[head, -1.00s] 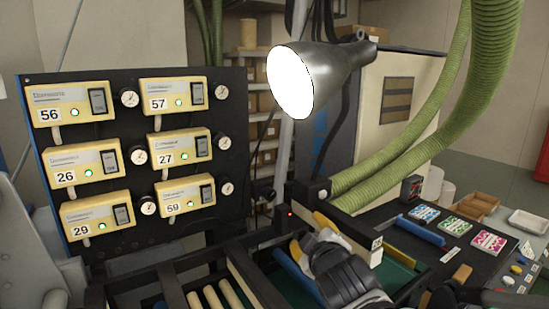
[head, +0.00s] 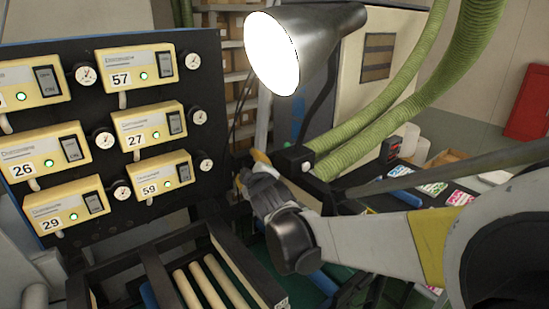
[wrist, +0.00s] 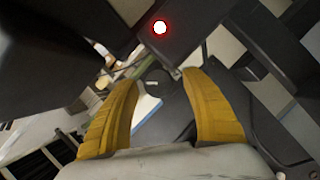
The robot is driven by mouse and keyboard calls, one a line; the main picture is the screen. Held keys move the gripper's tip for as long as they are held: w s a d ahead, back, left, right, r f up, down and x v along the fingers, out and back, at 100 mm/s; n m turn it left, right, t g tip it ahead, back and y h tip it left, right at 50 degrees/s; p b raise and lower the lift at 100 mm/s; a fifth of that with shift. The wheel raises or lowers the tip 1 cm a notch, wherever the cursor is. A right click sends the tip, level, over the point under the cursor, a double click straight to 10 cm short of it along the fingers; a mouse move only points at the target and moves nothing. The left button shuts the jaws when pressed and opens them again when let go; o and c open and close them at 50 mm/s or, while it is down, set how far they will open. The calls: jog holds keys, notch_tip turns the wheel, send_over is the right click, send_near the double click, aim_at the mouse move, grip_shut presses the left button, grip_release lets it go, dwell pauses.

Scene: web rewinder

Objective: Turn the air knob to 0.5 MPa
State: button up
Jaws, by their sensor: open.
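I cannot make out a knob marked for air or a 0.5 MPa reading in either view. Small round white gauges (head: 104,140) sit beside the yellow numbered units on the dark panel (head: 110,55) at the left; their scales are too small to read. My gripper (head: 250,170) is in the middle of the head view, right of the panel and at the machine's dark frame. In the wrist view my gripper (wrist: 158,80) has its two yellow fingers spread apart with nothing held between them. A small red-ringed white light (wrist: 160,27) shows on a dark block beyond the fingers.
A bright lamp (head: 272,53) hangs above my gripper. Green ribbed hoses (head: 400,118) run down behind it. Wooden rollers (head: 200,285) lie in a black frame below. A red cabinet (head: 527,100) stands far right.

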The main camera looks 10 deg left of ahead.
jog(key=shift+w, duration=0.25)
jog(key=shift+s, duration=0.1)
jog(key=c, duration=1.2)
jog(key=shift+m+g+y+b, duration=0.35)
jog(key=shift+m+g, duration=0.65)
jog(key=shift+m, duration=0.7)
jog(key=o, duration=1.2)
jog(key=v, duration=1.2)
